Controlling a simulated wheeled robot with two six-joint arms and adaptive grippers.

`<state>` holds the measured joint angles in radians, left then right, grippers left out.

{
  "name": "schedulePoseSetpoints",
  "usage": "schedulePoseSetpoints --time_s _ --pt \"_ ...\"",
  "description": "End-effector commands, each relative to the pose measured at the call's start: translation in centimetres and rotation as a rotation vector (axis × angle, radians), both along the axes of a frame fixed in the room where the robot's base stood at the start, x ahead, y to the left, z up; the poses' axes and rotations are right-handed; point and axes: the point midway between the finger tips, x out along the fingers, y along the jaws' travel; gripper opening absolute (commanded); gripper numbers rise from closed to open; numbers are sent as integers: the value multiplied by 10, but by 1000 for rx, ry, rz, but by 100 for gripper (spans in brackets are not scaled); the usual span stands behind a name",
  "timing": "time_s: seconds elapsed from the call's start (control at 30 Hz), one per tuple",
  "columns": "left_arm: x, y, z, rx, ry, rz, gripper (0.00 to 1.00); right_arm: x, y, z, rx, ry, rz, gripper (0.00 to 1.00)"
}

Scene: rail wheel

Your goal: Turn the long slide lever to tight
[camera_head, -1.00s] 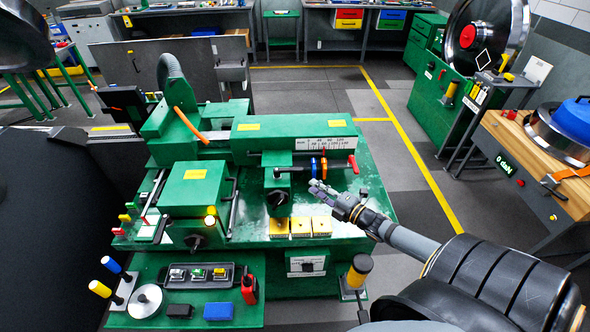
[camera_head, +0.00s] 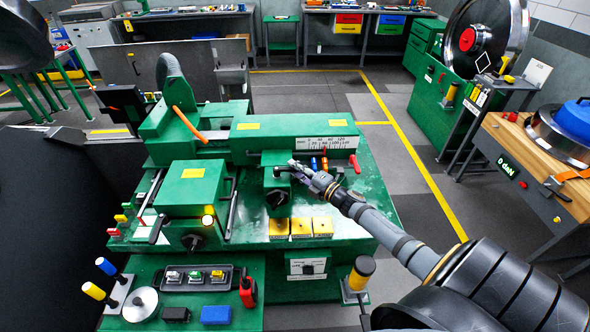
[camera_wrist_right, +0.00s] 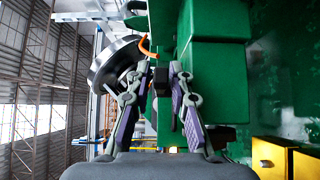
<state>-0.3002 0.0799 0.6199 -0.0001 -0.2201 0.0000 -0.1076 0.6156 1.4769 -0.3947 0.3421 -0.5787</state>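A green slide block (camera_head: 277,184) with a black knob on its front stands in the middle of the green machine. A short black lever (camera_head: 283,169) sits on top of it; I cannot tell for certain that this is the long slide lever. My right gripper (camera_head: 296,167) is at this lever, coming from the right. In the right wrist view, my right gripper (camera_wrist_right: 162,72) has its fingers apart, with a dark lever end (camera_wrist_right: 161,80) between them. Whether the fingers touch it is unclear. My left gripper is out of view.
Blue and red handles (camera_head: 319,163) stand just behind my right gripper, with a red-tipped lever (camera_head: 354,163) to their right. Yellow blocks (camera_head: 301,228) lie in front. A green box (camera_head: 192,188) with long side handles is to the left.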

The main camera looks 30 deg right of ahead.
Motion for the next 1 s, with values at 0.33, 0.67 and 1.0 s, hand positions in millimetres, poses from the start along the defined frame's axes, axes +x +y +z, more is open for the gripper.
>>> schedulePoseSetpoints --time_s 0.33,0.67,1.0 --pt "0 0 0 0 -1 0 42 2 1 0 0 1 1 18" --pt "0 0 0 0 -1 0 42 2 1 0 0 1 1 0" --pt "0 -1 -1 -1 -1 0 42 4 -1 -1 0 1 -6 0"
